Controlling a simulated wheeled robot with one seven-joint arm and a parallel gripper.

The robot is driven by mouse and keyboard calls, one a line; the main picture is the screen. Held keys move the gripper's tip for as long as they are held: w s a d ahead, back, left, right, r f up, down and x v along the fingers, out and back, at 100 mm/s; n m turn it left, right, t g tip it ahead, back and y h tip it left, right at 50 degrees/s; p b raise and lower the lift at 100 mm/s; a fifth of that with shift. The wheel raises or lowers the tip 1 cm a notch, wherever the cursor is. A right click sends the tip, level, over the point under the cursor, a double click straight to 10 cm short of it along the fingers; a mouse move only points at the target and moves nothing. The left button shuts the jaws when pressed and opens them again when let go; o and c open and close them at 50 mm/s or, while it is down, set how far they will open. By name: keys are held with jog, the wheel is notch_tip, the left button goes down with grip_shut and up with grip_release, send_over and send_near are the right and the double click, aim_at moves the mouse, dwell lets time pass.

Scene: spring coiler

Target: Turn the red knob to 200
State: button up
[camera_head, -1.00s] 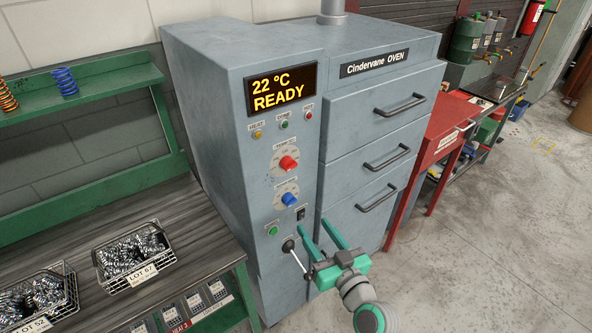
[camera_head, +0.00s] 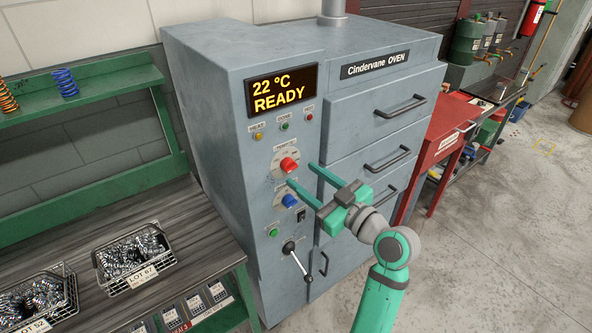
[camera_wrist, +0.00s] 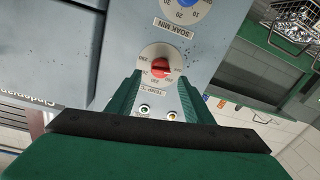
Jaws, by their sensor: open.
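The red knob (camera_head: 289,165) sits on a pale dial on the oven's front panel, above the blue knob (camera_head: 289,200). In the wrist view the red knob (camera_wrist: 160,66) is on its dial between and just beyond my fingertips. My gripper (camera_head: 301,172) is open, its two green fingers pointing at the panel near the red knob. No contact with the knob is visible. The gripper also shows in the wrist view (camera_wrist: 160,82). The display (camera_head: 280,91) reads 22 °C READY. The dial's exact setting is too small to read.
The oven (camera_head: 225,110) has several drawers with bar handles right of the panel. A black-tipped lever (camera_head: 296,260) sticks out below the knobs. A bench with wire baskets (camera_head: 135,258) stands at left, a red table (camera_head: 445,140) at right. The floor at right is open.

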aim_at(293, 168)
jog(key=shift+x, duration=2.05)
jog(key=c, duration=1)
